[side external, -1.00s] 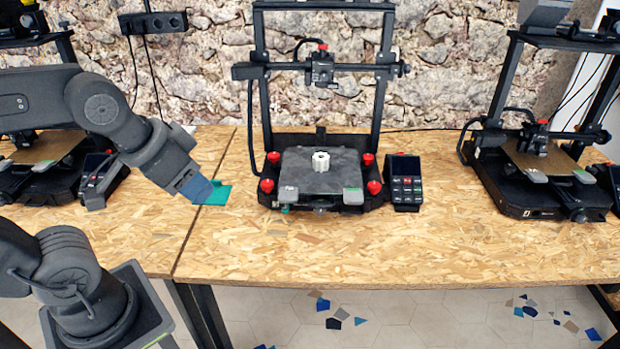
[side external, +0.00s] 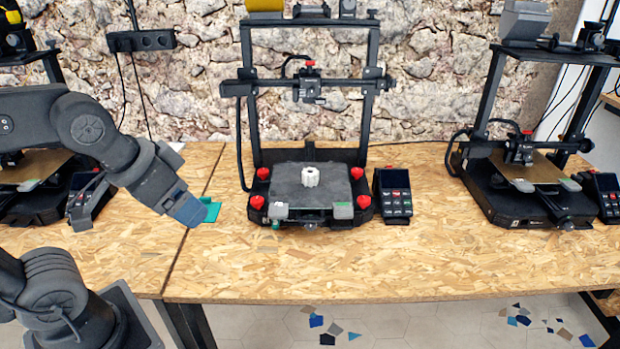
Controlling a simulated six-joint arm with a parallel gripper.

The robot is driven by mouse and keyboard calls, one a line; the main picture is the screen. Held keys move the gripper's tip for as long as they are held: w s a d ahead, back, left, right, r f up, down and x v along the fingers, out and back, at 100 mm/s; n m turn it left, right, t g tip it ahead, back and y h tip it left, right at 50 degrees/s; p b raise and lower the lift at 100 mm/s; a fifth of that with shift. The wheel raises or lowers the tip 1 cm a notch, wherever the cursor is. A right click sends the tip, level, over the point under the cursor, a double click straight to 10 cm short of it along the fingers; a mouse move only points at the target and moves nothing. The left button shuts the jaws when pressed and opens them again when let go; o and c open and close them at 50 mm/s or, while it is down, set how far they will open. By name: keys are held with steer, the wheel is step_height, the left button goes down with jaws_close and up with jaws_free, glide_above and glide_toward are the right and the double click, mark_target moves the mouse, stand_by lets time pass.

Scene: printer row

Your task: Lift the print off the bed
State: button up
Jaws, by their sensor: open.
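The print (side external: 310,177) is a small white ribbed piece. It sits on the dark bed (side external: 290,192) of the middle printer, toward the back of the plate. My gripper (side external: 192,214), with blue fingers, is above the table at the left of that printer, well apart from the print. It is open, and nothing shows between its fingers, though the gap is hard to see from this side.
A flat teal piece (side external: 210,209) lies on the table behind my gripper. The printer's gantry (side external: 249,110) frames the bed, with red knobs at the corners. A control screen (side external: 393,195) stands at its right. Another printer (side external: 520,185) is farther right. The front table area is clear.

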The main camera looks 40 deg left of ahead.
steer(key=shift+o, duration=0.5)
steer(key=n+g+y, duration=0.2)
steer(key=n, duration=0.4)
glide_above(310, 172)
steer(key=s+d, duration=0.3)
steer(key=s, duration=0.2)
step_height(310, 172, down, 10)
steer(key=x, duration=0.8)
steer(key=shift+w+a+f, duration=0.2)
steer(key=shift+w+f, duration=0.05)
steer(key=shift+f, duration=0.05)
steer(key=shift+w+a+x, duration=0.1)
steer(key=shift+w+x, duration=0.05)
steer(key=shift+x, duration=1.15)
steer(key=shift+w+a+x, duration=0.1)
steer(key=shift+x, duration=1.2)
steer(key=shift+r, duration=0.15)
